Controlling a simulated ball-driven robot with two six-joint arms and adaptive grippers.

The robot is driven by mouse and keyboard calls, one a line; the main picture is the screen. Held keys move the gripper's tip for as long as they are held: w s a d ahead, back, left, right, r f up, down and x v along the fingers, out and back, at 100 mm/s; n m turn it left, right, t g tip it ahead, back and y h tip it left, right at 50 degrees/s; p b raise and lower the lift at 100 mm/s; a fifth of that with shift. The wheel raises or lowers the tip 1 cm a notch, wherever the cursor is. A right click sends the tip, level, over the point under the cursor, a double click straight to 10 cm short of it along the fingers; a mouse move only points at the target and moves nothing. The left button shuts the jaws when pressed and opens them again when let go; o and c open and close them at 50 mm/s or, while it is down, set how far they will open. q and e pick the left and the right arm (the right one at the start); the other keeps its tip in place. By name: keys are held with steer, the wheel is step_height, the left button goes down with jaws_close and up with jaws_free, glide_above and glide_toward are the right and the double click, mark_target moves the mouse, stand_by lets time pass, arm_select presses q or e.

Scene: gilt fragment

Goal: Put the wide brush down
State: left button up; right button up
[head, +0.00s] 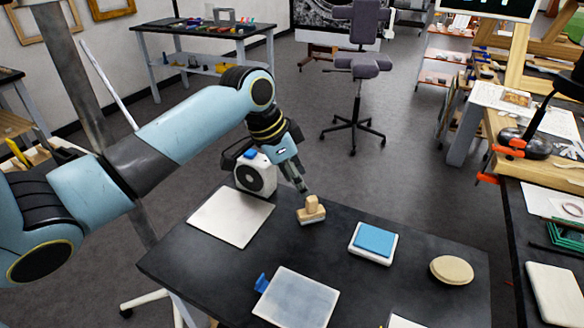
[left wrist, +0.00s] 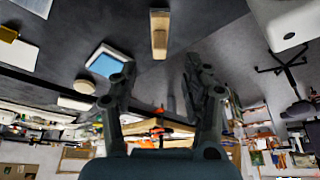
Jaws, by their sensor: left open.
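The wide brush (head: 311,210), with a pale wooden handle and a whitish lower part, stands on the dark table (head: 215,272) near its far edge. It also shows in the left wrist view (left wrist: 159,35), beyond the fingertips and roughly in line with the gap between them. My left gripper (head: 301,184) is open and empty, just above and behind the brush in the head view. In the left wrist view its two fingers (left wrist: 162,80) are spread apart, with clear space between them and the brush. My right gripper is not in view.
A pale flat sheet (head: 231,217) lies left of the brush. A white tray with a blue pad (head: 374,241) and a round beige disc (head: 452,270) lie to the right. A grey-white panel (head: 297,298) is in front. A white boxy device (head: 255,173) stands at the far edge.

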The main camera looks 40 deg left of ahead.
arm_select(q)
steer(key=shift+v, duration=1.7)
